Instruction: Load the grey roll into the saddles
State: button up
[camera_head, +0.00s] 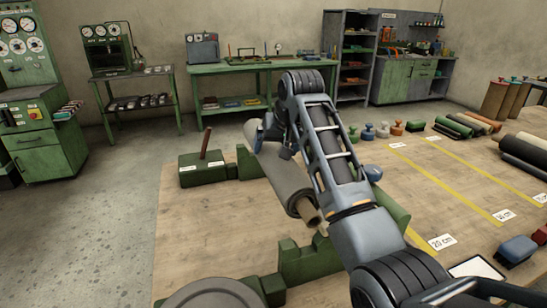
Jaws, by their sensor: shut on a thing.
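The grey roll (281,179) is a long sheet roll with a brown core showing at its near end. It lies slantwise in the middle of the view, from the far left toward the near right. My gripper (268,138) is shut on it near its far end, partly hidden behind my own wrist. Two green saddles stand on the table: the far saddle (246,163) and the near stepped saddle (304,258). The roll shows between and above them in the picture; I cannot tell whether it touches either.
A green box with an upright brown lever (203,166) stands left of the far saddle. Yellow strips (455,191) with size labels and other rolls (523,152) lie on the wooden table (205,235) to the right. Small coloured knobbed weights (382,130) stand along the back.

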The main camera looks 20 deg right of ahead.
jog(key=shift+f+p, duration=0.45)
jog(key=shift+f, duration=3.15)
jog(key=shift+f, duration=0.45)
jog(key=o, duration=1.7)
jog(key=shift+s+f, duration=0.1)
jog(key=shift+f, duration=0.2)
jog(key=shift+r, duration=0.25)
jog(key=v, duration=1.1)
jog(key=shift+s+r+b, duration=0.1)
jog(key=shift+r+b, duration=0.3)
jog(key=shift+s+r, duration=0.2)
jog(key=shift+r, duration=0.05)
